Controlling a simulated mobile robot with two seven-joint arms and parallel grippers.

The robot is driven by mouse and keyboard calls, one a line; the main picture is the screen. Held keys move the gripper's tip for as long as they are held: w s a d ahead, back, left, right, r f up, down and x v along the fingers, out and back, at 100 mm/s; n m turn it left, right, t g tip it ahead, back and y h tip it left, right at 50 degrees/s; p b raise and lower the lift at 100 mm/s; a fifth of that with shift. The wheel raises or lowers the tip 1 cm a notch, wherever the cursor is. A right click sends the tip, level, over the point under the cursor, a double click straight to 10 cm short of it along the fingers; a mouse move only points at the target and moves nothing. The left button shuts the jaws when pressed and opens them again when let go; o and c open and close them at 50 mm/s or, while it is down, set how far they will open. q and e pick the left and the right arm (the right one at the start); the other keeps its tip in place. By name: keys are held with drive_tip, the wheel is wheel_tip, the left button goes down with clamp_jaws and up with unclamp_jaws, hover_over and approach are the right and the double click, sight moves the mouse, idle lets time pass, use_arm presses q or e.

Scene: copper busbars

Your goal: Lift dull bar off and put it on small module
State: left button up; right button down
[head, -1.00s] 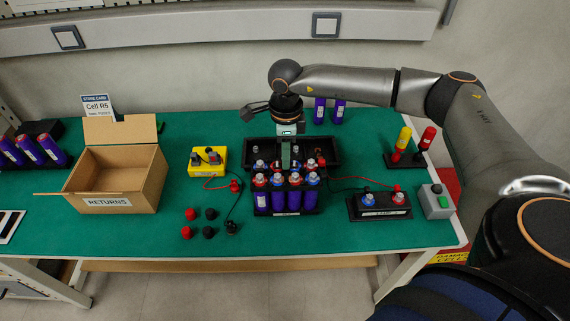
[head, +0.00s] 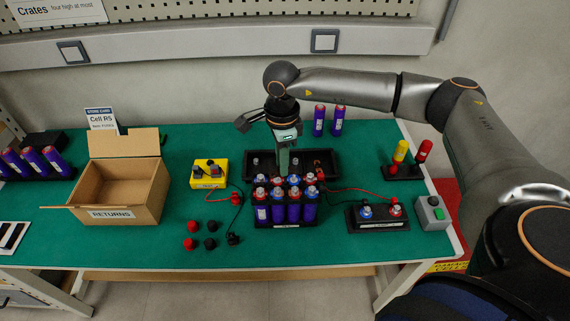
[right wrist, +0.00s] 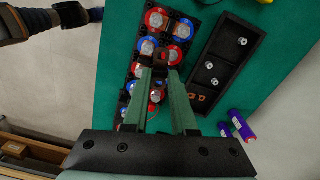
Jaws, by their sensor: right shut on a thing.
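My right gripper (head: 284,172) points down over the back part of the large module (head: 286,224), whose upright purple cells have red and blue tops. In the right wrist view its green fingers (right wrist: 161,74) are shut on a small brownish bar (right wrist: 160,57), the dull bar, mostly hidden between the tips. I cannot tell whether the bar still touches the cell tops. The small module (head: 380,225), a black base with one blue and one red terminal, stands to the right. A dark part of my left arm (right wrist: 72,14) shows in the right wrist view.
A black tray (head: 322,163) with metal posts lies behind the large module; copper-coloured pieces show in it. A yellow box (head: 209,173), loose red and black caps (head: 191,244), a returns carton (head: 125,195) and a switch box (head: 432,213) stand around. A red wire runs to the small module.

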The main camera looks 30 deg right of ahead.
drive_tip(key=s+a+r+n+b, duration=0.1)
drive_tip(key=s+a+n, duration=0.35)
drive_tip(key=n, duration=0.35)
drive_tip(key=s+a+r+n, duration=0.1)
drive_tip(key=s+a+n, duration=0.2)
drive_tip(key=s+n, duration=0.35)
drive_tip(key=d+f+m+b, duration=0.1)
drive_tip(key=f+m, duration=0.4)
drive_tip(key=d+f+m+b, duration=0.1)
drive_tip(key=f+m+b, duration=0.1)
drive_tip(key=f+m, duration=0.3)
drive_tip(key=d+f+m+b, duration=0.1)
drive_tip(key=d+f+m, duration=0.1)
drive_tip(key=f+m, duration=0.3)
drive_tip(key=shift+w+d+m, duration=0.1)
drive_tip(key=shift+m, duration=1.05)
wheel_tip(320, 180, down, 4)
drive_tip(key=b, duration=0.3)
drive_tip(key=shift+r, duration=0.15)
drive_tip(key=shift+f+b, duration=0.45)
drive_tip(key=shift+f, duration=0.05)
